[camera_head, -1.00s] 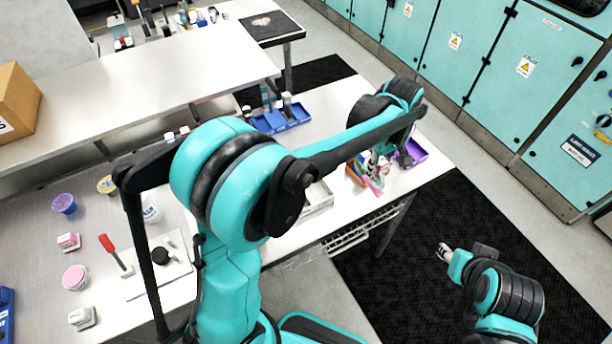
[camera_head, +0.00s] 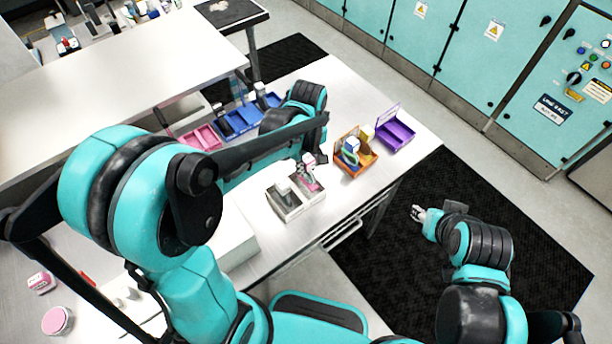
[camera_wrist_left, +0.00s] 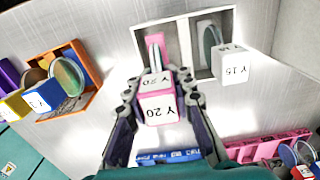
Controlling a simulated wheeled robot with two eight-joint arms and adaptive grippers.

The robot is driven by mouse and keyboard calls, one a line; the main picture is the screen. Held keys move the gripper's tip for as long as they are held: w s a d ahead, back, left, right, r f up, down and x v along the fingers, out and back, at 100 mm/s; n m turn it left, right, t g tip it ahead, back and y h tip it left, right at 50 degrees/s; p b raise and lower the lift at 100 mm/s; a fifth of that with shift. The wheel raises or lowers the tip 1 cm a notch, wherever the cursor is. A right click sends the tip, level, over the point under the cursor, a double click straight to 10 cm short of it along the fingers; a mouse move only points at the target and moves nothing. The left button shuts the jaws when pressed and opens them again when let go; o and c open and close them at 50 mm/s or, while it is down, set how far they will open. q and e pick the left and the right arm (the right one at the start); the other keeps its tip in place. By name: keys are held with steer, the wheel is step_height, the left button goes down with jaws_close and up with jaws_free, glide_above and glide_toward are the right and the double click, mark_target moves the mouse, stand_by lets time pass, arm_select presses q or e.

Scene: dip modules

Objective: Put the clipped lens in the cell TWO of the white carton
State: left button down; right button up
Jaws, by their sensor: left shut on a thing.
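My left gripper (camera_head: 309,165) is shut on a pink and white block marked Y 20 (camera_wrist_left: 158,108), also seen in the wrist view between its fingers (camera_wrist_left: 158,82). A pink part (camera_wrist_left: 155,45) extends from the block over or into one cell of the white carton (camera_wrist_left: 183,45); I cannot tell how deep. In the head view the carton (camera_head: 306,209) stands below the gripper, with two cells. The other cell holds a grey lens piece marked Y 15 (camera_wrist_left: 232,65). No cell names are readable. My right gripper (camera_head: 418,212) is over the dark floor mat, its fingers too small to judge.
An orange tray (camera_head: 349,168) with lens pieces and a purple tray (camera_head: 398,138) stand to the carton's right. Blue trays (camera_head: 238,122) and a pink tray (camera_head: 203,137) stand behind. A raised shelf (camera_head: 130,70) runs along the left.

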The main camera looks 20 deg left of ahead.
mark_target(306, 180)
arm_select(q)
steer(key=shift+s+a+f, duration=0.1)
steer(key=shift+s+f, duration=0.05)
steer(key=shift+f, duration=0.05)
steer(key=shift+f+b, duration=0.65)
steer(key=shift+f, duration=1.25)
steer(key=shift+f, duration=0.2)
steer(key=c, duration=1.3)
jaws_free()
steer(key=shift+r, duration=0.15)
